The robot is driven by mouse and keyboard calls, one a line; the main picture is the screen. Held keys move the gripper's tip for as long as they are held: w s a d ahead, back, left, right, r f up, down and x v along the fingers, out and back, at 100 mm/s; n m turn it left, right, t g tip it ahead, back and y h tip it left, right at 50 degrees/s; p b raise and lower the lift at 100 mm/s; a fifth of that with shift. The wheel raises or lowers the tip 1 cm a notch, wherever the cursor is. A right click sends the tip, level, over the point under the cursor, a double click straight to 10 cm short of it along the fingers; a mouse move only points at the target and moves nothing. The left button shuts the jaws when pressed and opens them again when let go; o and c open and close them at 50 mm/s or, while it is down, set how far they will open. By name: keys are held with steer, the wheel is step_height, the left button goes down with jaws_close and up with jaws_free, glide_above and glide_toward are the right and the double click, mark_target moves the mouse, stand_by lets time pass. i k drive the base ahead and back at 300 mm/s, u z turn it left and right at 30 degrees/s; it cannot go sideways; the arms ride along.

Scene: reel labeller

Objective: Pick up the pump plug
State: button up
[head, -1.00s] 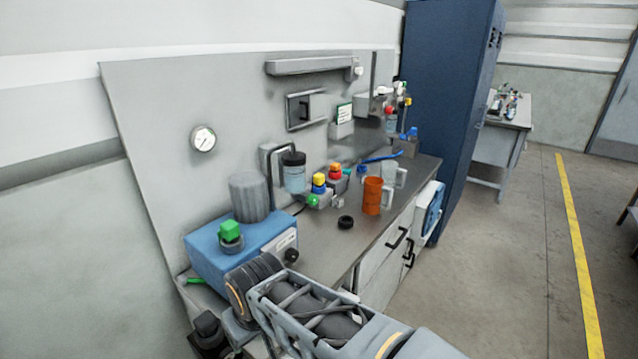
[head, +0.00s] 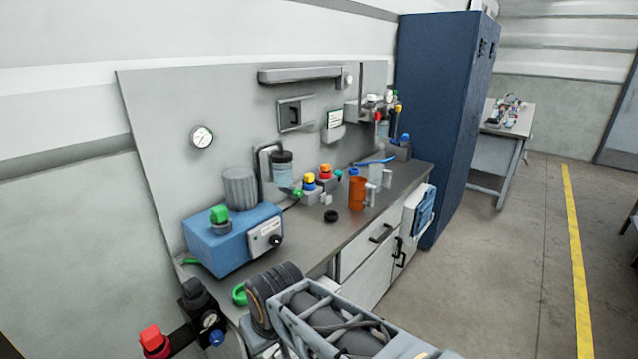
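A blue box-shaped unit (head: 222,251) with a ribbed grey cylinder (head: 240,188) beside it stands at the near end of the bench, and may be the pump. A green cap (head: 219,214) sits on its top. A small green piece (head: 297,193) with a dark cable shows beside the yellow- and red-topped blocks. I cannot tell which piece is the pump plug. My arm reaches up from the bottom of the head view, in front of the bench's near end. My gripper is not visible.
The bench top (head: 345,223) holds a black ring (head: 331,216), an orange mug (head: 357,192) and a jar (head: 281,168). A red-knobbed fitting (head: 153,340) and a green loop (head: 239,294) are at the near end. A blue cabinet (head: 440,110) stands beyond; floor to the right is clear.

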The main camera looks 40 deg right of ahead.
mark_target(308, 177)
steer(key=z, duration=2.55)
steer(key=i, duration=2.75)
steer(key=u, duration=2.9)
